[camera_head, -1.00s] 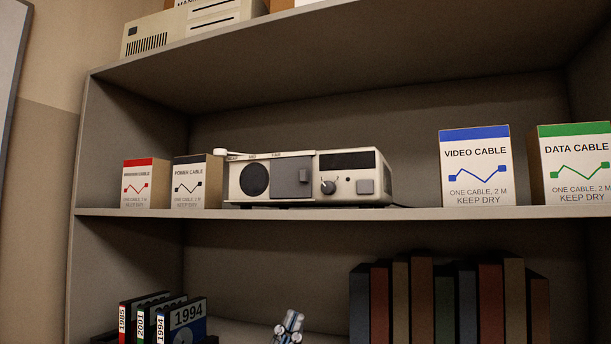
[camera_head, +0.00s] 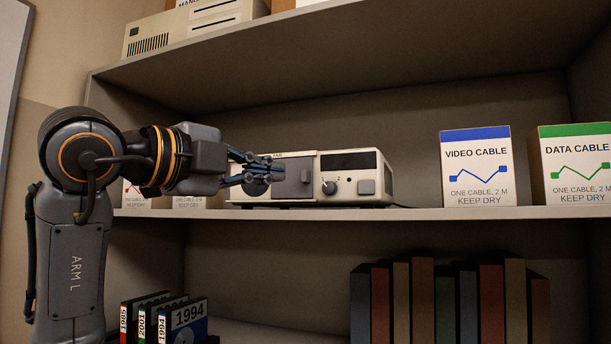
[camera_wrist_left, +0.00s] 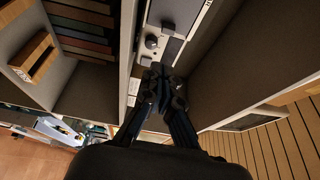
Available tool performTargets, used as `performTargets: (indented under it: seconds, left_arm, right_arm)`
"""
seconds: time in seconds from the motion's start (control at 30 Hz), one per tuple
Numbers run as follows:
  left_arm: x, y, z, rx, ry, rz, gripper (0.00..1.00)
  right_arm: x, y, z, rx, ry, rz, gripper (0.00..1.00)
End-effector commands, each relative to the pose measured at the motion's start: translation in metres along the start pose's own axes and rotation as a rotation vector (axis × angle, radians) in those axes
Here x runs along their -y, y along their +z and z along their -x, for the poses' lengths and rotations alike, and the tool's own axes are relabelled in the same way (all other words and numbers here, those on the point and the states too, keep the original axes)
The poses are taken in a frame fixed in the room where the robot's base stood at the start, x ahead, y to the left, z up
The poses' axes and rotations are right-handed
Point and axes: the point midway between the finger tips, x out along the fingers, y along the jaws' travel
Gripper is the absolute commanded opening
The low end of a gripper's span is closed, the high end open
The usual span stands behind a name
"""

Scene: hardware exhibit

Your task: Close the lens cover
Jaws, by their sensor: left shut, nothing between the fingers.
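A cream device (camera_head: 352,192) stands on the middle shelf. A grey sliding panel with a raised handle, the lens cover (camera_head: 292,190), sits at the middle of its front. The round dark lens is to the left of the panel, largely hidden behind my fingers. My left gripper (camera_head: 270,170) reaches in from the left, in front of the lens, with its tips near the panel's left edge. I cannot tell whether they touch it. In the left wrist view the shut, empty gripper (camera_wrist_left: 165,78) points along the device (camera_wrist_left: 178,16). My right gripper is not in view.
A video cable box (camera_head: 476,180) and a data cable box (camera_head: 575,180) stand to the right on the shelf. Two smaller boxes at left are mostly behind my arm.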

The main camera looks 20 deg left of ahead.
Motion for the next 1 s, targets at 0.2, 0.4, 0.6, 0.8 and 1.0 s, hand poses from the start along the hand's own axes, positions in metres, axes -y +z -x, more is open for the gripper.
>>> performTargets:
  seconds: [0.2, 0.4, 0.6, 0.8, 1.0]
  left_arm:
    - [0.006, 0.008, -0.009, 0.038, 0.011, 0.020, 0.00]
    - [0.006, 0.009, -0.045, 0.035, 0.014, 0.019, 0.00]
    - [0.006, 0.010, -0.077, 0.035, 0.011, 0.018, 0.00]
    - [0.004, 0.011, -0.093, 0.036, 0.009, 0.017, 0.00]
    - [0.002, 0.011, -0.094, 0.036, 0.008, 0.016, 0.00]
  right_arm:
    - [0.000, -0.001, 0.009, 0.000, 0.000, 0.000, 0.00]
    - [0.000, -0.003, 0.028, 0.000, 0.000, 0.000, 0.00]
    - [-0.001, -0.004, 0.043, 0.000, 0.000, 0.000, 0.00]
    - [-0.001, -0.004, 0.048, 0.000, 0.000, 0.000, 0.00]
    - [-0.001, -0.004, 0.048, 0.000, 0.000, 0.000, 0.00]
